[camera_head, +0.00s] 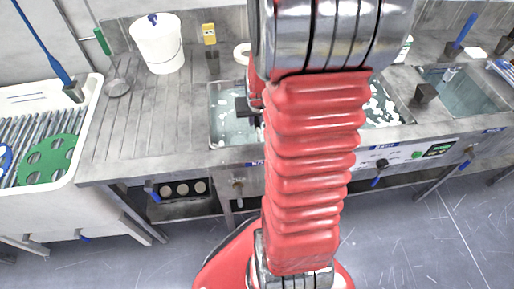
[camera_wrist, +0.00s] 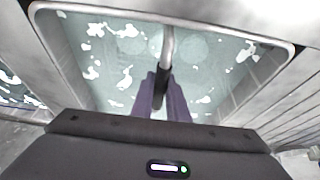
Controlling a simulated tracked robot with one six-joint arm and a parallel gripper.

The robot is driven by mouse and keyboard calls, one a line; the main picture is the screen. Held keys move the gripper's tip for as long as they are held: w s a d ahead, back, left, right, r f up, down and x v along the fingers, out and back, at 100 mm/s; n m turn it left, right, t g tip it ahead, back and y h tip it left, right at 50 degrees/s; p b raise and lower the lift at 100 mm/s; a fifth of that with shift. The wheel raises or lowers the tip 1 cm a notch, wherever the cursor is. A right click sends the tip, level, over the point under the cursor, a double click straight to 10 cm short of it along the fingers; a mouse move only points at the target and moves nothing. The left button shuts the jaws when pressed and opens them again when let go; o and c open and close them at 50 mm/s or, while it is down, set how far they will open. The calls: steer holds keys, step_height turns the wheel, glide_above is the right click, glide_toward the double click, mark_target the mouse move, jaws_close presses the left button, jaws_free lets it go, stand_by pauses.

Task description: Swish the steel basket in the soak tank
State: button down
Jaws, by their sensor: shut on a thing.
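A sunken tank of bluish water with white foam patches (camera_wrist: 97,70) fills most of the wrist view; its left part also shows in the head view (camera_head: 228,128), left of my red arm. The handle (camera_wrist: 168,42) runs away from the fingers toward the far rim. Pale round shapes show faintly under the water beside it. The basket's body is not clear, so I cannot tell how deep it sits. In the head view, my arm hides most of the gripper.
A second foamy basin (camera_head: 385,108) lies right of my arm, and a clear-water basin (camera_head: 465,92) farther right. A ribbed drainboard with a white bucket (camera_head: 157,45) and a strainer (camera_head: 118,86) is at left. A white tray (camera_head: 90,100) holds a green disc (camera_head: 48,160).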

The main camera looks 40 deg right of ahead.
stand_by(0.3)
steer(key=shift+f, duration=1.05)
steer(key=shift+r, duration=0.1)
steer(key=shift+r, duration=1)
steer(key=shift+f, duration=1.1)
step_height(320, 180, up, 18)
steer(key=shift+f, duration=0.2)
stand_by(1.6)
stand_by(1.2)
